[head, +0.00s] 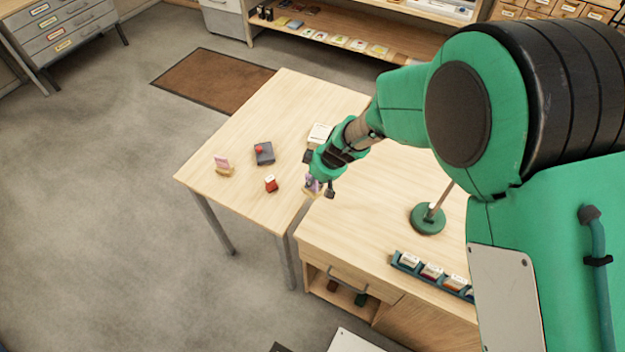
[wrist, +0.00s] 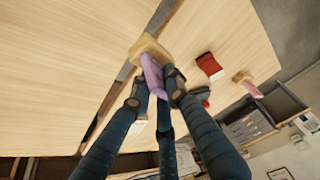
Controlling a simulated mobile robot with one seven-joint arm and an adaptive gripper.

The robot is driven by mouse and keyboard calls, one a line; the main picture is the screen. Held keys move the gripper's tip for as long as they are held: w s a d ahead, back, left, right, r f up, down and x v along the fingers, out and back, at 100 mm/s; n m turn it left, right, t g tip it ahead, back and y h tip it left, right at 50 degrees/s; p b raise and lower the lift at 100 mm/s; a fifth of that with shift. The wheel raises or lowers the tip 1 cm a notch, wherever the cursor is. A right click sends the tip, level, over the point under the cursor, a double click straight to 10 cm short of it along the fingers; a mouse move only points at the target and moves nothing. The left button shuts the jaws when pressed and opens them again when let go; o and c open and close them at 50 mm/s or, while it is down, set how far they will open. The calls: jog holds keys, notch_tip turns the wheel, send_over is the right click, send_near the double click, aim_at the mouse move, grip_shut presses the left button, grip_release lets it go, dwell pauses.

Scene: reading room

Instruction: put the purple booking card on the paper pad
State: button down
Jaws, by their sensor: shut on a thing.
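The purple booking card (wrist: 152,74) is between the fingers of my gripper (wrist: 158,88), which is shut on it. A pale wooden block (wrist: 149,47) sits at the card's far end in the wrist view; I cannot tell whether the card is still seated in it. In the head view my gripper (head: 320,187) is near the seam between two tables, with the purple card (head: 311,184) partly hidden by the fingers. A white pad, likely the paper pad (head: 320,132), lies on the far table behind my gripper, partly covered by my arm.
On the far table (head: 240,195) are a pink card in a wooden holder (head: 223,165), a dark box with a red top piece (head: 264,155) and a small red item (head: 271,184). The near table holds a green lamp base (head: 428,219) and a teal card tray (head: 430,276).

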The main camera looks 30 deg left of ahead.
jog(key=shift+w, duration=0.1)
jog(key=shift+w+a+r, duration=0.25)
jog(key=shift+w+r, duration=0.05)
jog(key=shift+w, duration=0.35)
jog(key=w+r+n+g, duration=0.1)
jog(key=w+r+n, duration=0.1)
jog(key=w, duration=0.8)
jog(key=shift+w+a+r+n, duration=0.3)
jog(key=shift+a+r, duration=0.1)
jog(key=shift+r, duration=0.15)
jog(key=shift+w+a, duration=0.1)
jog(key=w+a+f, duration=0.1)
jog(key=w+a, duration=0.9)
jog(key=w, duration=0.2)
jog(key=shift+f, duration=0.3)
jog(key=shift+w, duration=0.1)
jog(key=shift+f, duration=0.1)
